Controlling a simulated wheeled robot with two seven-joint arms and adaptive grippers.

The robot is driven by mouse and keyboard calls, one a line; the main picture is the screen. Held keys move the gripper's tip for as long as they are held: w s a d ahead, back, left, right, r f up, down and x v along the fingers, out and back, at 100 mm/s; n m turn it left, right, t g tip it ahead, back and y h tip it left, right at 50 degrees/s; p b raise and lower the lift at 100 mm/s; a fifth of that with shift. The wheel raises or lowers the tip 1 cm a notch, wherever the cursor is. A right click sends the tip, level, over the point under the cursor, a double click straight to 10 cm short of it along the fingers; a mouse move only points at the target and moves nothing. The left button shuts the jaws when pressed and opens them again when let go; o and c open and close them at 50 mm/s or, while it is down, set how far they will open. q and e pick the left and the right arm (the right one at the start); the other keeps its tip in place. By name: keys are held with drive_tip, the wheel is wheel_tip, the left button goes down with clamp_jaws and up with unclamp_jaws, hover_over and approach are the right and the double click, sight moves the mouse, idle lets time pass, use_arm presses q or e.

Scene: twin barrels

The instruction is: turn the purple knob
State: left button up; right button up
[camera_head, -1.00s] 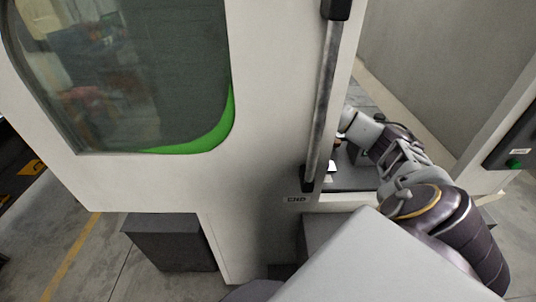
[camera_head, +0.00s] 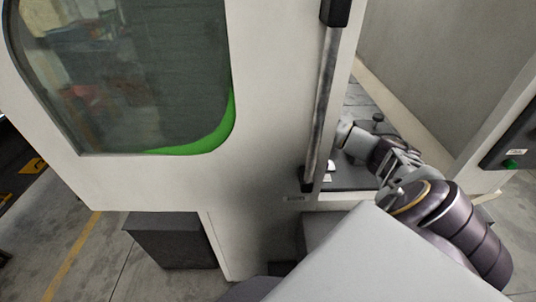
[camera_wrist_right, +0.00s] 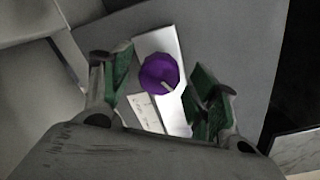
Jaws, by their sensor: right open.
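The purple knob (camera_wrist_right: 159,73) shows in the right wrist view, on a pale plate (camera_wrist_right: 168,48) fixed to a grey surface. It has a light pointer mark towards its lower right. My right gripper (camera_wrist_right: 160,85) is open, with its green-padded fingers on either side of the knob in the picture; I cannot tell how far above it they are. My left gripper is not in view.
A machine door with a dark window (camera_head: 130,80) and a long vertical handle (camera_head: 322,95) stands left of my right arm. A panel with a green button (camera_head: 511,164) is at the far right. A white label (camera_wrist_right: 146,112) lies beside the knob.

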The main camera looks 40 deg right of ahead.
drive_tip(key=c, duration=1)
